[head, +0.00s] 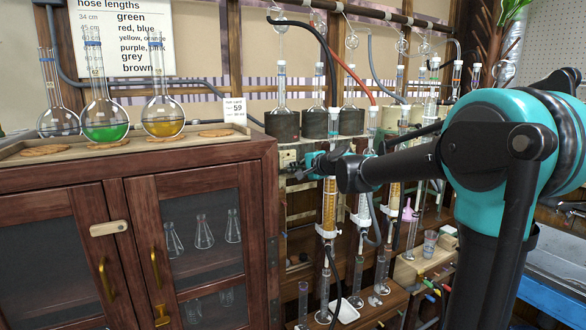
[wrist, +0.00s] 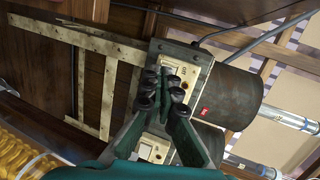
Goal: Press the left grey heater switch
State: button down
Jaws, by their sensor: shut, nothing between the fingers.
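The left heater's cream switch plate (wrist: 190,75) faces my fingertips in the wrist view. Its grey switch (wrist: 171,70) shows only partly, because my fingers cover much of that area. My gripper (wrist: 163,92) is shut and empty, its fingertips directly in front of this plate. I cannot tell whether they touch the switch. In the head view my gripper (head: 298,166) is at the plate (head: 288,158) below the left dark heater (head: 282,125). The left heater also shows in the wrist view (wrist: 230,98). A second cream plate (wrist: 152,148) is partly hidden by my gripper.
A wooden cabinet (head: 140,190) stands left, with round flasks (head: 104,118) on top. Glass columns (head: 329,205) and hoses crowd the area right of my gripper. A pale slatted frame (wrist: 108,90) lies beside the plate in the wrist view.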

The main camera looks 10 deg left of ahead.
jog(key=s+d+r, duration=0.3)
jog(key=s+d, duration=0.1)
jog(key=s, duration=0.4)
jog(key=shift+s+d, duration=0.15)
jog(key=shift+s, duration=0.25)
